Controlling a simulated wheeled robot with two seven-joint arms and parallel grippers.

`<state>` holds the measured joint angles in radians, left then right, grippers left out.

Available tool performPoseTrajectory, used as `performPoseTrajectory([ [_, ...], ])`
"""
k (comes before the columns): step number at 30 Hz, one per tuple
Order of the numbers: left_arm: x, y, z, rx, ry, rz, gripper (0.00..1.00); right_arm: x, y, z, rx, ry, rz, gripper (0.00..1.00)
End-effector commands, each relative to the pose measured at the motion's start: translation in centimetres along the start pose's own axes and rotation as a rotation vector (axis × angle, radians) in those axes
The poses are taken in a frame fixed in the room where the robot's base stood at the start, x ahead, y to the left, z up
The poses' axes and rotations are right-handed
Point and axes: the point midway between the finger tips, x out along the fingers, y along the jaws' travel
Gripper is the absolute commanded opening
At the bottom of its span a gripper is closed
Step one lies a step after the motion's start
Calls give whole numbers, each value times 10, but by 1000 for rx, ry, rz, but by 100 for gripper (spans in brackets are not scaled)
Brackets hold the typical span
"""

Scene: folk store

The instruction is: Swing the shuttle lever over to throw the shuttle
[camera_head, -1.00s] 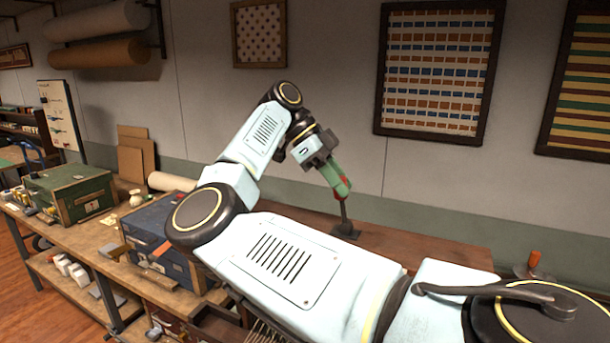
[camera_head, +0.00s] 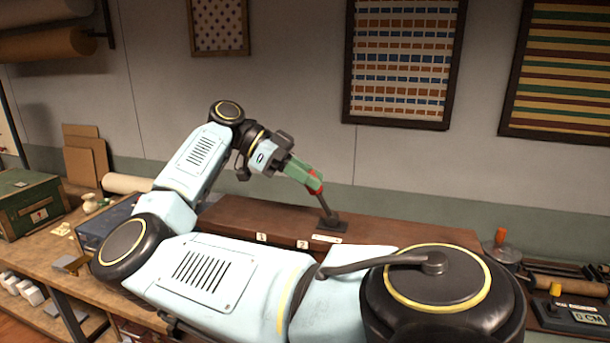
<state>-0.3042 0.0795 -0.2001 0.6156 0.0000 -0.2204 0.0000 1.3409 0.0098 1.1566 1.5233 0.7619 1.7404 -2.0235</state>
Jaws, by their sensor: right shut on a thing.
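The shuttle lever (camera_head: 325,205) is a thin dark post with a red grip, standing on a dark base plate (camera_head: 331,226) on the brown wooden top (camera_head: 390,232) against the wall. The post leans to the left in the picture. My right gripper (camera_head: 313,181) has green fingers and is shut on the red grip at the lever's upper end. The fingers hide part of the grip. My right arm crosses the foreground and hides the front of the wooden top. My left gripper is not in view.
Small number labels (camera_head: 261,237) mark the wooden top's front edge. A green case (camera_head: 28,205) and a blue case (camera_head: 100,226) stand at left. An orange-knobbed device (camera_head: 501,243) and a dark labelled box (camera_head: 575,316) are at right. The wooden top right of the lever looks clear.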

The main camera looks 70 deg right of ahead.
Motion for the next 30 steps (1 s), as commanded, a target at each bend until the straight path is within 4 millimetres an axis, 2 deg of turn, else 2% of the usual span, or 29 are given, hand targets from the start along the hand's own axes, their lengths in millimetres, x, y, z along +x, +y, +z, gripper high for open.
performPoseTrajectory([
  [4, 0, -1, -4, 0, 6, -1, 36, 0, 0, 0, -1, 3, 1, 0],
  [5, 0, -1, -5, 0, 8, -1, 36, 0, 0, 0, -1, 4, 1, 31],
  [9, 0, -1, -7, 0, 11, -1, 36, 0, 0, 0, -1, 2, 1, 48],
  [20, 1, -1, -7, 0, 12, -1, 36, -4, 0, 1, -1, 0, 0, 48],
  [23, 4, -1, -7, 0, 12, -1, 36, -14, -1, 1, -1, -2, -2, 48],
  [30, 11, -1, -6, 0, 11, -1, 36, -58, -1, 1, -2, -1, -2, 48],
])
